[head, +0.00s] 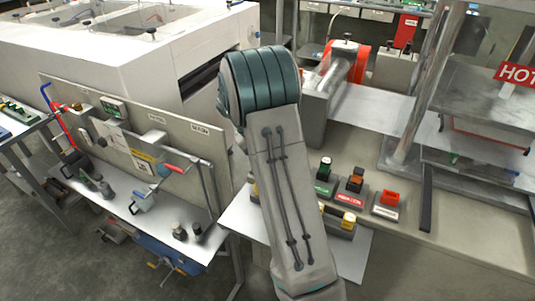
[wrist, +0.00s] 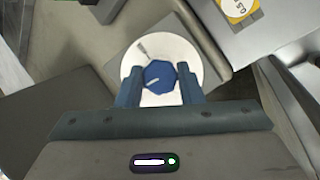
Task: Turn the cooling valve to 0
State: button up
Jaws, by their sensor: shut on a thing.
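In the wrist view, the cooling valve is a blue, many-sided knob (wrist: 158,74) on a round white dial (wrist: 186,53). A short pale line shows on the knob's face. A grey mark lies on the dial, above and left of the knob. My gripper (wrist: 160,78) has its two blue fingers on either side of the knob and is shut on it. The fingers and palm cover the lower part of the dial. I cannot read any numbers on it. In the head view, my arm hides the gripper and the valve.
In the head view, push-button boxes, including a red one (head: 390,197), stand on the bench right of my arm. A tool panel (head: 185,132) stands left. A red HOT sign (head: 515,73) hangs far right.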

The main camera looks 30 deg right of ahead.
jog(key=shift+n, duration=0.5)
jog(key=shift+h, duration=0.3)
jog(key=o, duration=1)
jog(key=shift+c, duration=0.2)
jog(key=b+v, duration=0.1)
jog(key=v, duration=1.2)
jog(key=shift+a+r, duration=0.3)
